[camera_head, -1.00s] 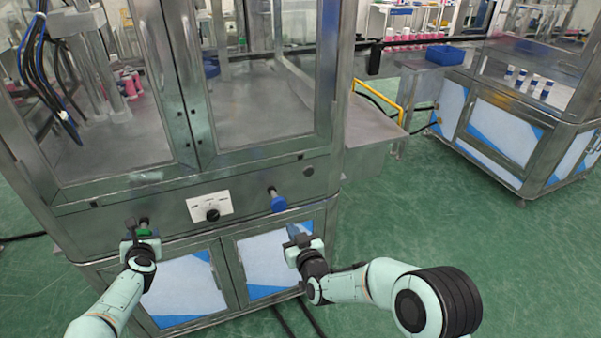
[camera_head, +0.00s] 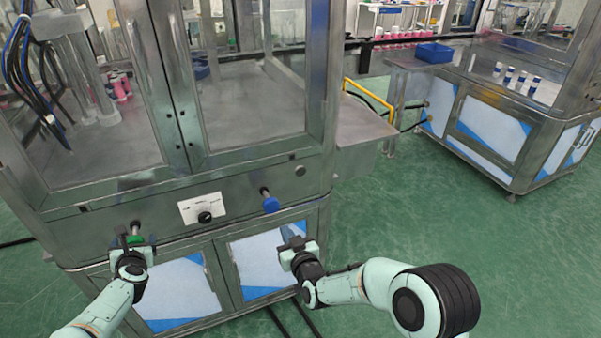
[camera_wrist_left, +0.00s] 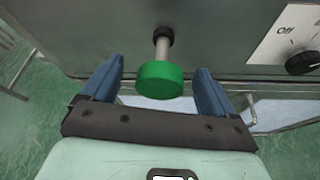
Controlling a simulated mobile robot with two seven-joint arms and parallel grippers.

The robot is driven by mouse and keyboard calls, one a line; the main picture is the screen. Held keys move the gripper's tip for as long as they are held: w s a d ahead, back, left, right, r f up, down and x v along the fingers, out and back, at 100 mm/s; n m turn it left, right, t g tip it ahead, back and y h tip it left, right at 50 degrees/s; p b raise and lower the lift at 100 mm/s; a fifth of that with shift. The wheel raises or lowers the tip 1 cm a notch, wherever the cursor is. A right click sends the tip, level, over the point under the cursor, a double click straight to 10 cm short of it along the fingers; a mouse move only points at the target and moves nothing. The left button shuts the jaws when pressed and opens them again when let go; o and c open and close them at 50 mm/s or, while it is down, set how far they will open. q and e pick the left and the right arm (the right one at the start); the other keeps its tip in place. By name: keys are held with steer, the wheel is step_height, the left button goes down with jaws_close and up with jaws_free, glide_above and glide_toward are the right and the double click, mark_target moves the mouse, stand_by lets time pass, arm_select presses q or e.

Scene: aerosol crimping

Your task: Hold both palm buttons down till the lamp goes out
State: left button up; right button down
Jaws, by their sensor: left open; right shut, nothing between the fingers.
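The green palm button (camera_head: 136,239) sits on a short stem on the left of the machine's front panel. My left gripper (camera_head: 134,242) is open at it. In the left wrist view the green button (camera_wrist_left: 160,79) lies between the two blue fingers (camera_wrist_left: 157,84), with a gap on each side. The blue palm button (camera_head: 271,204) sticks out on the right of the panel. My right gripper (camera_head: 293,243) is shut and empty, below and slightly right of the blue button, apart from it. I cannot make out a lit lamp.
A selector knob (camera_head: 205,217) on a white plate (camera_head: 190,209) sits between the buttons. A small round fitting (camera_head: 300,170) is higher on the panel. A metal side shelf (camera_head: 360,130) juts out right of the machine. Green floor (camera_head: 420,215) is clear to the right.

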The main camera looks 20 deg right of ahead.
arm_select(q)
steer(key=v, duration=1)
steer(key=shift+s, duration=0.2)
steer(key=shift+r, duration=0.1)
